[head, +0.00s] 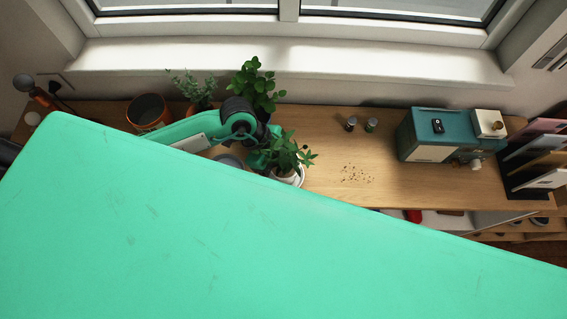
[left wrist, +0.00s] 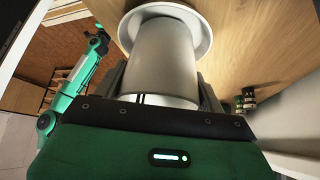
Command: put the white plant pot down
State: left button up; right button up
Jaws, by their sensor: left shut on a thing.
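The white plant pot (head: 291,179) holds a leafy green plant (head: 284,154) and stands near the middle of the wooden counter in the head view. In the left wrist view the smooth pot (left wrist: 166,62) fills the space between the fingers. A round white saucer (left wrist: 203,22) lies at the pot's far end, against the wood; I cannot tell whether the pot touches it. My left gripper (left wrist: 163,84) is shut on the pot, and in the head view the gripper (head: 264,160) is partly hidden by leaves. My right gripper does not show.
Two potted plants and an orange-brown pot (head: 148,112) stand behind my left arm. Two small jars (head: 371,125), brown crumbs (head: 356,174) and a teal coffee machine (head: 435,137) are to the right. My green body part hides the front.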

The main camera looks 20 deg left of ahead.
pick_arm(q)
jog(key=o, duration=1.2)
jog(key=b+v, duration=0.2)
jog(key=v, duration=1)
jog(key=shift+w, duration=0.1)
